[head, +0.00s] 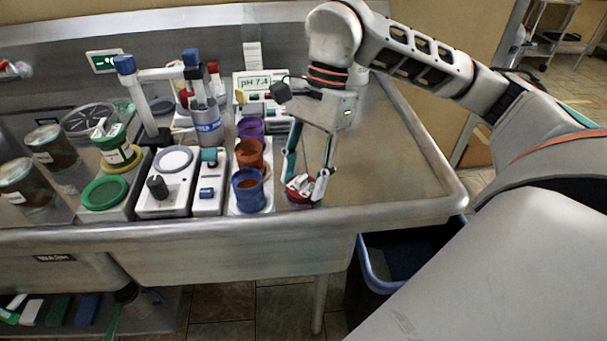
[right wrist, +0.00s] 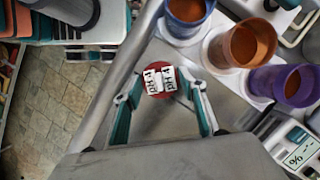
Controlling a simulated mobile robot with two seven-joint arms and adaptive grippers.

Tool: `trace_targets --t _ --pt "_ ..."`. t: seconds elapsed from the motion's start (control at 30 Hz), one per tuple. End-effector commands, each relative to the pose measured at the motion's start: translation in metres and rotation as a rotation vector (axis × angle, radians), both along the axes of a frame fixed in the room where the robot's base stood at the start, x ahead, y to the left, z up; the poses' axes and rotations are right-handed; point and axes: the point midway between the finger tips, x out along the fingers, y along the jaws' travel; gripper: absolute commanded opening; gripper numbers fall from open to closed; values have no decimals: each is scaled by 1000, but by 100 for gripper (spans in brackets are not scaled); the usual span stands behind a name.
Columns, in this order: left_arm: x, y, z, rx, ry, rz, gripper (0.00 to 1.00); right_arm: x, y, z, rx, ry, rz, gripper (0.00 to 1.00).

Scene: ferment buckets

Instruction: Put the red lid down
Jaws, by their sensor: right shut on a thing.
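The red lid (head: 299,190) has white pieces marked "pH 4" on top. It is at the front edge area of the steel bench, just right of the blue cup. My right gripper (head: 305,186) points down and is shut on the lid. In the right wrist view the red lid (right wrist: 151,92) shows between the fingertips (right wrist: 160,80), its rim partly hidden by the white pieces. I cannot tell whether it touches the bench top. My left gripper is not in view.
Blue (head: 248,192), orange (head: 249,154) and purple (head: 250,128) cups stand in a row left of the lid. A green lid (head: 105,193) and a stirrer plate (head: 167,187) are further left. The bench (head: 390,165) is clear to the right. A dark bin (head: 400,262) stands below.

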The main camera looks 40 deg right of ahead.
Motion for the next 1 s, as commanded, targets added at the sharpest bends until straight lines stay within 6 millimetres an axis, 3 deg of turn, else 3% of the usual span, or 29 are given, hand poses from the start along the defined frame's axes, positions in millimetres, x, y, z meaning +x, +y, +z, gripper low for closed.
trace_targets --t 0.2,0.23,0.3,0.67,0.83,1.0 --pt "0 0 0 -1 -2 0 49 0 0 -3 -1 2 0 33" --pt "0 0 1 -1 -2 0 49 0 0 -3 0 1 -1 46" --pt "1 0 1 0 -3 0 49 0 0 -3 0 1 0 58" --pt "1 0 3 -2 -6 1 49 0 0 0 0 -1 0 58" --pt "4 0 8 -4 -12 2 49 2 -6 19 0 -4 -2 58" --pt "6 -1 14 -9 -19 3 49 6 -17 54 0 -7 -4 58"
